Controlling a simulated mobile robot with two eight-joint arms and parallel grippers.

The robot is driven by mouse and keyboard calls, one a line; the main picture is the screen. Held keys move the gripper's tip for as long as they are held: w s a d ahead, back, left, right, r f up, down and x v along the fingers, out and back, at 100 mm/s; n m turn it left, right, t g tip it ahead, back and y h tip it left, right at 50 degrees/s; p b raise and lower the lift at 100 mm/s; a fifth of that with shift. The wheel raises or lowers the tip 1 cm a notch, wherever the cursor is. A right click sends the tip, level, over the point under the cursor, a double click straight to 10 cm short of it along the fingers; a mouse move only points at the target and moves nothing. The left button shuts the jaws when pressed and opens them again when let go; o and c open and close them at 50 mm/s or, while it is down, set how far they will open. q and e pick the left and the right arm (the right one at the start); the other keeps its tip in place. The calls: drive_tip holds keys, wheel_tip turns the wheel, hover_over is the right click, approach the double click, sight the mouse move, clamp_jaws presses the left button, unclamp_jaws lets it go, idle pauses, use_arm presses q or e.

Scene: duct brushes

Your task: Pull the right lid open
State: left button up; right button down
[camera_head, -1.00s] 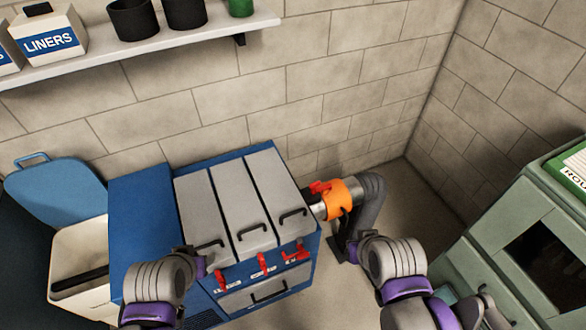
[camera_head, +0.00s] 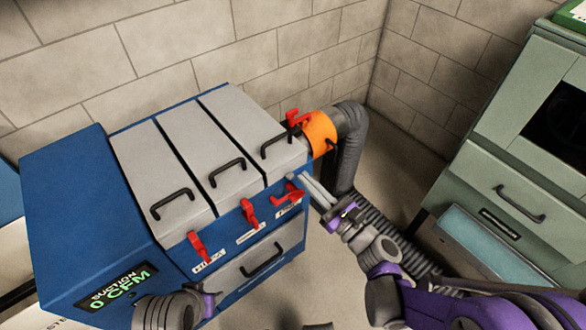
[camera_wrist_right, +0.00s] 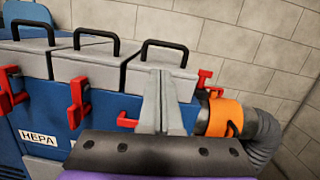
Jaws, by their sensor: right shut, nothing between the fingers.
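The right lid (camera_head: 240,115) is the rightmost of three grey lids on the blue cabinet, with a black handle (camera_head: 277,146). It looks closed. Its red latch (camera_head: 291,197) lies over to one side, unlike the upright latches of the other two lids. My right gripper (camera_head: 305,182) is shut and empty, beside the front right corner of the right lid, near the latch. In the wrist view its fingers (camera_wrist_right: 162,80) overlap the right lid's front (camera_wrist_right: 143,78), below the handle (camera_wrist_right: 165,43); contact cannot be told. My left wrist (camera_head: 207,304) shows at the bottom; its fingers are hidden.
An orange duct collar (camera_head: 321,134) with a grey hose (camera_head: 351,125) sits close to the right of the lids. The middle lid (camera_head: 203,137) and left lid (camera_head: 150,170) adjoin. A green cabinet (camera_head: 500,165) stands at right. Floor shows between the cabinets.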

sight(286, 157)
drive_tip(key=shift+m+t, duration=0.4)
drive_tip(key=shift+m, duration=0.2)
drive_tip(key=x, duration=0.9)
drive_tip(key=shift+w+d+f, duration=0.15)
drive_tip(key=shift+w+d, duration=0.05)
drive_tip(key=shift+w, duration=0.35)
use_arm(q)
drive_tip(key=shift+f, duration=0.55)
